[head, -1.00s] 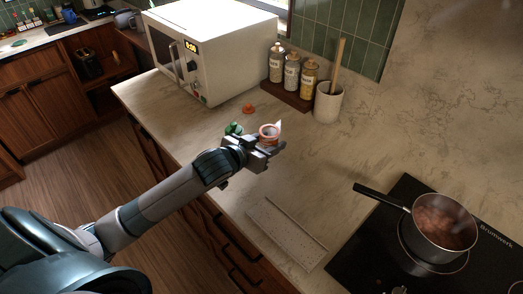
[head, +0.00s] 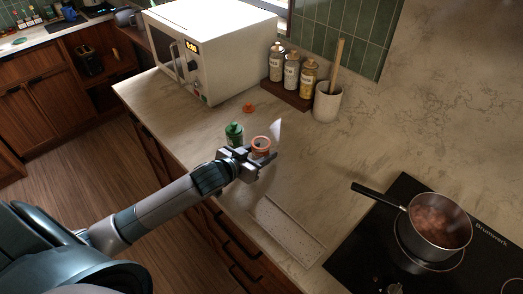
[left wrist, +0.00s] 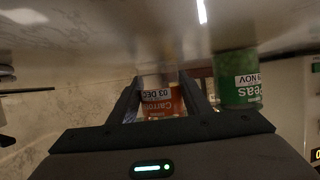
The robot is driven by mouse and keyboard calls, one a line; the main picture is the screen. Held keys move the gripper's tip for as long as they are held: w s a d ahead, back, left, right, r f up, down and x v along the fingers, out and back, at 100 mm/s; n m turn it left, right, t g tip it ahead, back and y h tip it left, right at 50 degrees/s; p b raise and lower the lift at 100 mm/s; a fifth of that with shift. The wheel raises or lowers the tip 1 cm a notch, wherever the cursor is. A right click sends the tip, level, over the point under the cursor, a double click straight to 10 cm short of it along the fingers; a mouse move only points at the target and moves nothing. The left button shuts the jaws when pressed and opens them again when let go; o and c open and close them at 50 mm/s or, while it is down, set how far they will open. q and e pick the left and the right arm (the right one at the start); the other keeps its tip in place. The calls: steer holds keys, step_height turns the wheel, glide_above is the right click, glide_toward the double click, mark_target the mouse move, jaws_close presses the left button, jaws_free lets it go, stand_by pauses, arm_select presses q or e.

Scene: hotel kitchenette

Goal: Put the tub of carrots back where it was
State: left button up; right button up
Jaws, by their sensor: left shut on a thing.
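The tub of carrots (head: 261,146) is a small clear tub with orange contents and an orange rim. My left gripper (head: 256,158) is shut on it, over the counter near its front edge. In the left wrist view the tub (left wrist: 162,104), labelled "Carrots 03 DEC", sits between the two fingers and appears upside down. A green tub of peas (head: 234,130) stands on the counter just left of the held tub; it also shows in the left wrist view (left wrist: 237,80). I cannot tell whether the carrots touch the counter. My right gripper is out of view.
A small orange item (head: 248,107) lies near the microwave (head: 217,45). Jars (head: 291,72) on a wooden stand and a utensil crock (head: 327,103) stand behind. A pale speckled board (head: 288,232) lies in front. A pot (head: 440,222) sits on the hob at right.

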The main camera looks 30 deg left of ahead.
arm_select(q)
steer(key=shift+f, duration=0.1)
steer(key=o, duration=1.1)
steer(key=shift+s, duration=0.1)
steer(key=b+v, duration=0.2)
steer(key=v, duration=0.9)
steer(key=shift+b, duration=0.4)
steer(key=shift+s+r, duration=0.3)
steer(key=shift+s, duration=0.05)
